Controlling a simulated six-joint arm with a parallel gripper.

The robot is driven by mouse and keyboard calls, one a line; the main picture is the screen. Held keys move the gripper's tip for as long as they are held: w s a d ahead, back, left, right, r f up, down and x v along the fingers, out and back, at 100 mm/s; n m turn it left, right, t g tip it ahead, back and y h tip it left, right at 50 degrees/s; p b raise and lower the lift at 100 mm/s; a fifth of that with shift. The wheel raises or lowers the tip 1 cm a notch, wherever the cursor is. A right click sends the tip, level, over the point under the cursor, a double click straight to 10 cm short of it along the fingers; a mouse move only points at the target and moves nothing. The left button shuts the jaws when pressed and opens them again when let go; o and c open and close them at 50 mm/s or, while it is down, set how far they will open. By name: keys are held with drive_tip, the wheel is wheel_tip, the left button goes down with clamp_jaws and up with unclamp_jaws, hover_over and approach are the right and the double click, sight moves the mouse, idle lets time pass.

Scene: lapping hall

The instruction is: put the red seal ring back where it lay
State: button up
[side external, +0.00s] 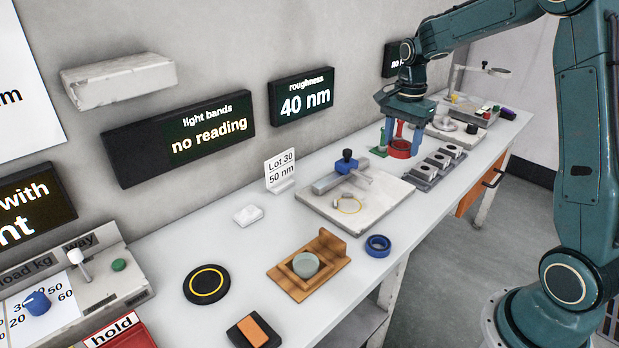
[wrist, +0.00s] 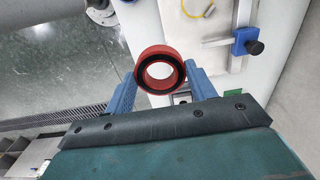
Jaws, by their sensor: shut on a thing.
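The red seal ring (side external: 400,152) is held between the two blue fingers of my gripper (side external: 402,148), over the far part of the bench. In the wrist view the ring (wrist: 158,51) shows as a red ring with a dark inner band, its opening facing the camera. My gripper (wrist: 161,73) is shut on its two sides. Whether the ring's underside touches anything below is not clear from either view.
Beside the gripper are a small green stand (side external: 379,151) and a grey block row with several holes (side external: 438,166). A stone plate with a blue-knobbed clamp (side external: 347,161) lies nearer. A blue ring (side external: 378,246) lies near the bench's front edge.

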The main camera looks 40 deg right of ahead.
hover_over(404, 224)
drive_tip(key=shift+a+f, duration=0.1)
drive_tip(key=shift+f, duration=0.25)
wheel_tip(404, 224, down, 16)
drive_tip(key=shift+f, duration=0.1)
idle(0.5)
drive_tip(key=shift+f, duration=1.9)
drive_tip(key=shift+f, duration=0.15)
drive_tip(key=o, duration=1.1)
